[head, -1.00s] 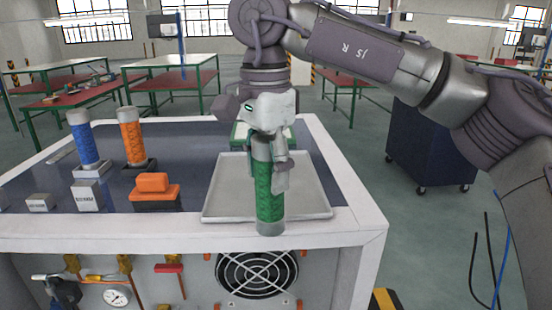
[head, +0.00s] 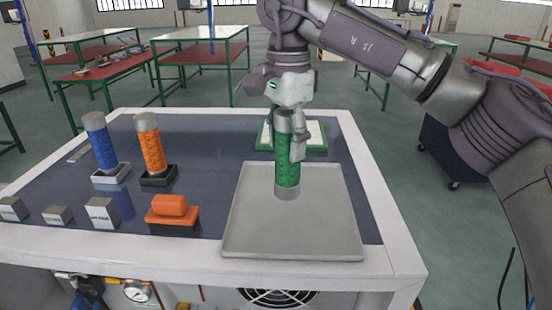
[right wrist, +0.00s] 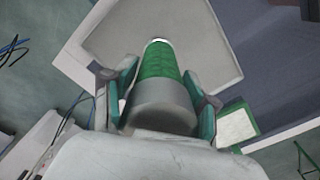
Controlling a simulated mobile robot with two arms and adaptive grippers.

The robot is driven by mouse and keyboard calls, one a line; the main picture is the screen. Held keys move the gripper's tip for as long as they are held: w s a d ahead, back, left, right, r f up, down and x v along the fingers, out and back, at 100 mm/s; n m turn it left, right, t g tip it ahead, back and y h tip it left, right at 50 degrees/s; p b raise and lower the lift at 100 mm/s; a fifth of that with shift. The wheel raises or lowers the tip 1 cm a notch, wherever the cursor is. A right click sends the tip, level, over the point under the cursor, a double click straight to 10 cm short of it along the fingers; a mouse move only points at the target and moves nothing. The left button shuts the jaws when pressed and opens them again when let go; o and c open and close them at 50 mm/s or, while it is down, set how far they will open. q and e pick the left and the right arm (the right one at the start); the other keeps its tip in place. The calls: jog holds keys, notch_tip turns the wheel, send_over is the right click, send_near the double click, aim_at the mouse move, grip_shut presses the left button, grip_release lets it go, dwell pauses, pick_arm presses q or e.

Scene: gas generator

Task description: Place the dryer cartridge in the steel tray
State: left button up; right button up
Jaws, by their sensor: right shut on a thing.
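The dryer cartridge is the green cylinder with grey ends (head: 287,165). My right gripper (head: 290,135) is shut on its upper part and holds it upright. In the head view the cartridge's lower end overlaps the back half of the steel tray (head: 245,230); I cannot tell whether it touches the tray floor. In the right wrist view the cartridge (right wrist: 158,75) sits between both fingers, with the bare tray (right wrist: 205,40) beyond it. The left gripper is out of view.
A blue cylinder (head: 101,145) and an orange cylinder (head: 150,145) stand in holders at the left of the worktop. An orange block (head: 171,206) on a dark base is left of the tray. A green-framed board (head: 318,138) lies behind the tray. Small labelled blocks (head: 102,214) stand front left.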

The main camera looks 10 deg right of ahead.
aim_at(276, 165)
jog(key=shift+w+a+f, duration=0.3)
jog(key=shift+w+a, duration=0.2)
jog(key=shift+w, duration=0.1)
jog(key=shift+w+a+f+p, duration=0.25)
jog(key=shift+a+f+p, duration=0.05)
jog(key=shift+f+p, duration=0.1)
notch_tip(276, 165, down, 3)
jog(key=shift+f+p, duration=0.1)
jog(key=shift+p, duration=0.4)
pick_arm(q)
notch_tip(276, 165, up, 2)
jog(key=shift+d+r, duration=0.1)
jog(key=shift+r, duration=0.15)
pick_arm(e)
jog(key=shift+f, duration=0.4)
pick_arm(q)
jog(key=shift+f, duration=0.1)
pick_arm(e)
jog(key=shift+f, duration=0.1)
jog(key=o, duration=1.5)
